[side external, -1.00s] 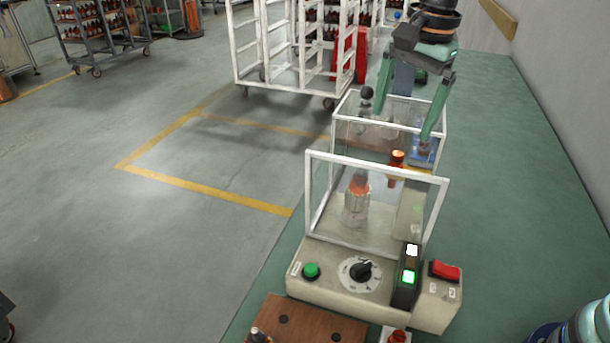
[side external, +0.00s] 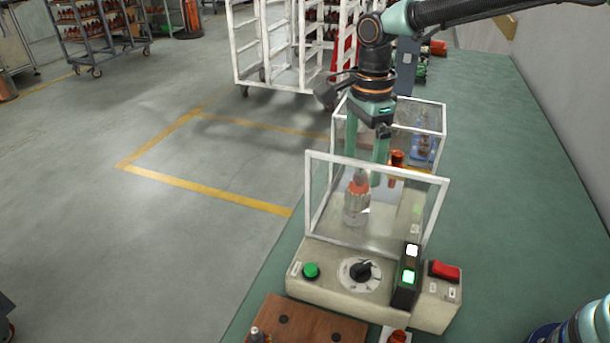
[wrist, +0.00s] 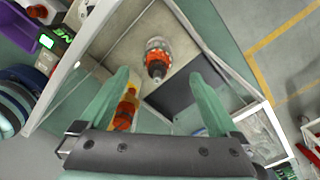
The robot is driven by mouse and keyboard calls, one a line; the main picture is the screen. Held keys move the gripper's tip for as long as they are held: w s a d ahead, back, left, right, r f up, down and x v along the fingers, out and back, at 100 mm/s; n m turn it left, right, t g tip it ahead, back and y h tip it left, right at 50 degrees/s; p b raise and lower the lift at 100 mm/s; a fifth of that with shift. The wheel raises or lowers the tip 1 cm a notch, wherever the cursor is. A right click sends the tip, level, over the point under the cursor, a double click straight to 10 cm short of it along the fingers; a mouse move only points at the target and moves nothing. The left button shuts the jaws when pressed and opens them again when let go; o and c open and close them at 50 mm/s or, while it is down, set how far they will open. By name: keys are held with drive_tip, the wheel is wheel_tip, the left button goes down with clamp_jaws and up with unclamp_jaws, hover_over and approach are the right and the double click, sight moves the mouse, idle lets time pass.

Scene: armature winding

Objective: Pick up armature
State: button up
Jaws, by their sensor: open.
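The armature (side external: 357,188), with an orange-red winding and a pale metal lower part, stands upright inside the clear-walled box of the winding machine (side external: 330,283). It also shows in the wrist view (wrist: 158,55), beyond and between the fingers. My gripper (side external: 366,172) points down over the box with its green fingers apart and empty. In the wrist view my gripper (wrist: 158,80) is open on either side of the line to the armature. In the side view the fingertips are around the height of the armature's top; I cannot tell whether they touch it.
White-framed clear panels (side external: 375,208) surround the armature closely. An orange cylinder (side external: 396,160) stands to its right. The front holds a green button (side external: 311,270), a dial (side external: 361,270) and a red switch (side external: 445,270). A brown board (side external: 308,322) lies in front. Open floor is at left.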

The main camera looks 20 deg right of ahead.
drive_tip(key=f, duration=0.5)
drive_tip(key=shift+s, duration=0.2)
clamp_jaws()
